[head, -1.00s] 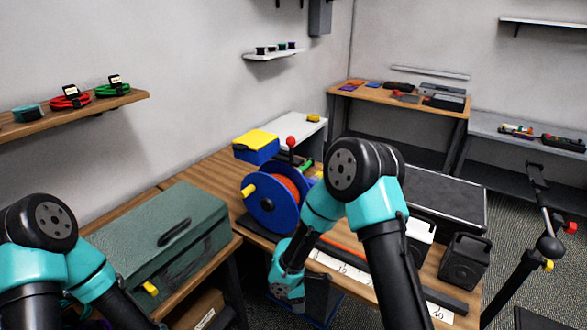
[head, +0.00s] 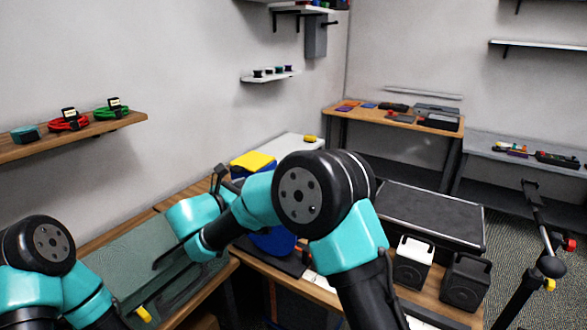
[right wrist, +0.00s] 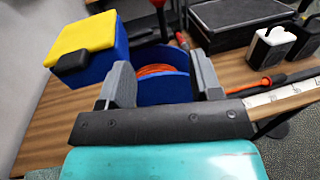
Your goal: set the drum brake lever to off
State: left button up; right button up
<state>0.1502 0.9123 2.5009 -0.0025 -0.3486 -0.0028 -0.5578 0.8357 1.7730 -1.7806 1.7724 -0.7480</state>
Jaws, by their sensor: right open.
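The blue drum (head: 272,243) is mostly hidden behind my right arm in the head view. In the right wrist view the drum (right wrist: 165,90) shows beyond the fingers, with orange cable wound on it. A dark upright lever with a red knob (right wrist: 157,3) stands behind the drum, cut by the top edge. Its brake setting cannot be read. My right gripper (right wrist: 163,80) is open and empty, its two fingers apart in front of the drum. My left gripper is out of view.
A blue box with a yellow lid (right wrist: 85,50) stands left of the drum. A green case (head: 130,265) lies at the left. A black case (head: 430,210) and white and black boxes (head: 412,262) stand at the right. Bare wood (right wrist: 50,135) shows beside the drum.

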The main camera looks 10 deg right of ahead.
jog(key=shift+d+r, duration=0.1)
dwell(0.3)
jog(key=x, duration=1.7)
jog(key=shift+d, duration=0.15)
jog(key=shift+c, duration=0.3)
grip_shut()
